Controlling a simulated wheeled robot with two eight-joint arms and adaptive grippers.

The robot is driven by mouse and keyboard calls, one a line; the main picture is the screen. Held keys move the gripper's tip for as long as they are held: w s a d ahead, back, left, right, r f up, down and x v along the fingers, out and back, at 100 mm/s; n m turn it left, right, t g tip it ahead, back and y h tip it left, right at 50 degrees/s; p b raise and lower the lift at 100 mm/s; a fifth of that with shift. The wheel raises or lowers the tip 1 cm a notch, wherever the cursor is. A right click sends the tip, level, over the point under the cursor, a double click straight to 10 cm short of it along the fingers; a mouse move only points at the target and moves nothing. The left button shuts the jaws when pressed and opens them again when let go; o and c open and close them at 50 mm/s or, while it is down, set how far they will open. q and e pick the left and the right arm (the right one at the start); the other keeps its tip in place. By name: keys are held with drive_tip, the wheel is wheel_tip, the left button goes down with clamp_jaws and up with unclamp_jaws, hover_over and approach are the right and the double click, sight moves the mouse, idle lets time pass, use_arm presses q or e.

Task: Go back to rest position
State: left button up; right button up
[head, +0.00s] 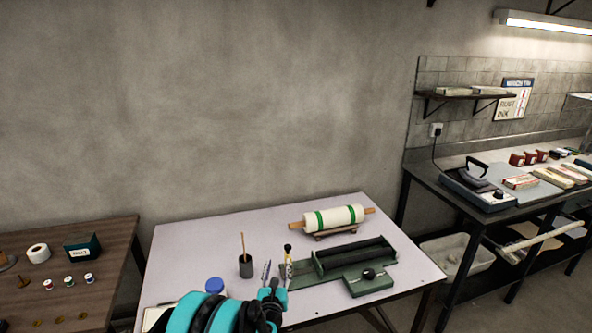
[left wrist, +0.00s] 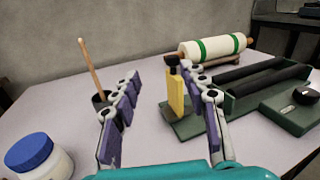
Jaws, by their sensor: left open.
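My left gripper (head: 274,272) is over the front middle of the pale table (head: 200,240). In the left wrist view its two purple-padded fingers (left wrist: 160,88) are spread apart, with nothing held between them. A yellow upright piece with a black top (left wrist: 175,95) appears beyond the fingers, by the green device (left wrist: 190,128); whether a finger touches it I cannot tell. The green device with a dark roller also shows in the head view (head: 368,284). My right gripper is in neither view.
A white roll with green bands (head: 334,217) lies at the table's back. A dark cup with a stick (head: 246,268) and a blue-lidded jar (head: 215,285) stand left of the device. A brown table (head: 100,250) is at left, a dark bench with an iron (head: 478,176) at right.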

use_arm(q)
drive_tip(key=s+a+r+n+g+y, duration=0.45)
drive_tip(key=s+a+r+n, duration=0.75)
drive_tip(key=n, duration=0.6)
drive_tip(key=s+f+n+g+h, duration=0.2)
drive_tip(key=s+n, duration=0.6)
drive_tip(key=s, duration=0.4)
drive_tip(key=s+d+f+n+g+h, duration=0.1)
drive_tip(key=s+f+n+g+h, duration=0.1)
drive_tip(key=s+n, duration=0.7)
drive_tip(key=s+f+g, duration=0.1)
drive_tip(key=s+g, duration=0.1)
drive_tip(key=s, duration=0.2)
drive_tip(key=shift+s+d+f, duration=0.2)
drive_tip(key=shift+f, duration=0.2)
